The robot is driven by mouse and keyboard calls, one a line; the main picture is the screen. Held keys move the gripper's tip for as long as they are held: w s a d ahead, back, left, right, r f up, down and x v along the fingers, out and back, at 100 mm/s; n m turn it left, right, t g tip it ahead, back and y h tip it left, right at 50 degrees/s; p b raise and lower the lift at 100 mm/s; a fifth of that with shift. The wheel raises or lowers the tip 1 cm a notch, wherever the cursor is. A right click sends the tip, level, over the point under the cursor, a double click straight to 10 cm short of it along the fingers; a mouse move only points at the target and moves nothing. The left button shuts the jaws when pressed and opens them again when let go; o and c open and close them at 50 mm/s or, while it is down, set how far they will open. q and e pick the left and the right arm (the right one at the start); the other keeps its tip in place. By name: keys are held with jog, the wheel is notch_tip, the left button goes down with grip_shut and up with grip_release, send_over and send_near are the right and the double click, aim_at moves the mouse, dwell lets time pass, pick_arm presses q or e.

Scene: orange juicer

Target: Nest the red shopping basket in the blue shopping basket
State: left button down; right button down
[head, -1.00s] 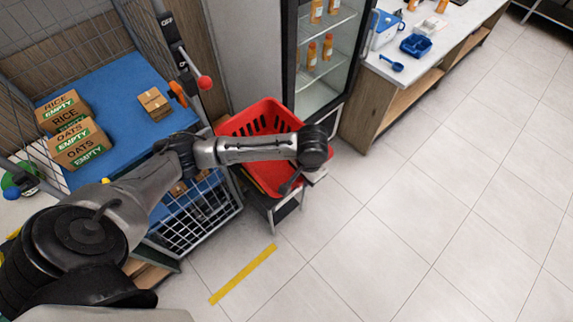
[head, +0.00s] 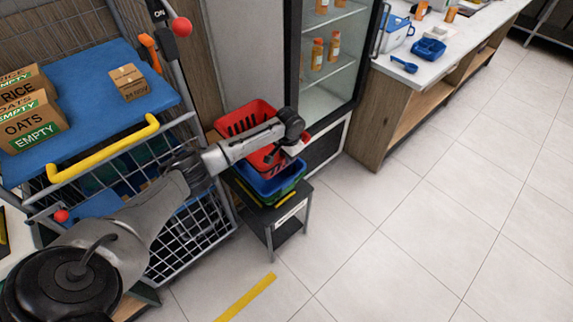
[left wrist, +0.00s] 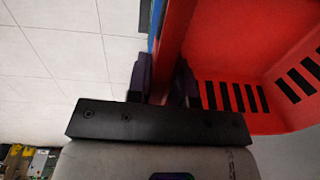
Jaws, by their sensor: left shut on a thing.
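The red shopping basket (head: 236,122) is over the blue shopping basket (head: 284,181) on a small dark stand in the head view. Blue shows along the near, lower side of the red one; my arm hides part of both. I cannot tell how deep the red basket sits in the blue one. My left gripper (head: 273,158) is shut on the red basket's rim. In the left wrist view its fingers (left wrist: 163,80) pinch the red wall (left wrist: 230,50), with a thin blue strip (left wrist: 153,25) beside it. My right gripper is not in view.
A green basket (head: 293,189) shows under the blue one. The stand (head: 262,217) is beside a wire cage cart (head: 190,237) with a blue top and boxes. A fridge (head: 330,85) and a counter (head: 368,105) stand behind. The floor at right is clear.

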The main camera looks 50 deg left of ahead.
pick_arm(q)
jog(key=shift+a+f+b, duration=0.35)
jog(key=shift+f+b, duration=0.05)
jog(key=shift+f, duration=0.2)
jog(key=shift+f+b, duration=0.8)
jog(key=shift+b, duration=0.45)
notch_tip(320, 180, down, 4)
jog(key=shift+f+b, duration=0.2)
jog(key=shift+b, duration=0.3)
notch_tip(320, 180, down, 2)
jog(key=shift+b, duration=0.4)
jog(key=shift+f, duration=0.5)
